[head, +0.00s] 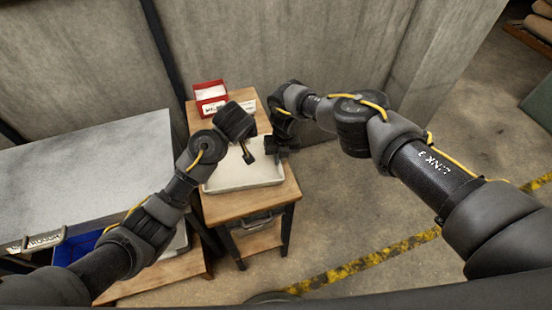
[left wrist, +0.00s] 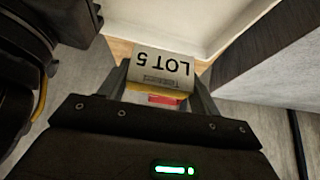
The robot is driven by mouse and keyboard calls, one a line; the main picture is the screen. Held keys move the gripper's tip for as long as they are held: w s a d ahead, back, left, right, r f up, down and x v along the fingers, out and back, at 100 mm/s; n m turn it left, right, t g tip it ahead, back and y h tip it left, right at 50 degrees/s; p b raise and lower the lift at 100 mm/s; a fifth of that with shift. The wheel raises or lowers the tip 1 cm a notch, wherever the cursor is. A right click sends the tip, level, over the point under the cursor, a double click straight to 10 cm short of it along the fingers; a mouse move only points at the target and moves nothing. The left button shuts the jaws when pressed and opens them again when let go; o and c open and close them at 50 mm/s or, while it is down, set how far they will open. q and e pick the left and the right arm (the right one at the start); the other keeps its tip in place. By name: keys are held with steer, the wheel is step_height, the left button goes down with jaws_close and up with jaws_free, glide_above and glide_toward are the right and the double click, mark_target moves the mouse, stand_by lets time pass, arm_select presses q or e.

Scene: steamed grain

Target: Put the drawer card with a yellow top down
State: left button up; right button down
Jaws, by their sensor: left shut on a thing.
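My left gripper (head: 247,154) is shut on a card (left wrist: 160,66) in the left wrist view. In the head view the left gripper is above the white tray (head: 222,185) on the small wooden table (head: 235,206); the card cannot be made out there. My right gripper (head: 280,147) is over the tray's right back corner, close to the left one. Its fingers are too dark and small to tell open from shut.
A red box (head: 209,92) with white contents stands at the table's back left, with a white label (head: 249,106) near it. A grey-topped bench (head: 85,170) is at left, with a blue bin (head: 75,247) below. A concrete wall stands behind.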

arm_select(q)
step_height(320, 180, down, 2)
steer(key=shift+s+f+m, duration=0.1)
steer(key=shift+s+m, duration=0.05)
steer(key=shift+m, duration=0.15)
glide_toward(242, 161)
steer(key=shift+h, duration=0.3)
steer(key=shift+a+x, duration=0.2)
steer(key=shift+x, duration=2.35)
steer(key=o, duration=1)
steer(key=shift+f, duration=0.15)
steer(key=v, duration=1.2)
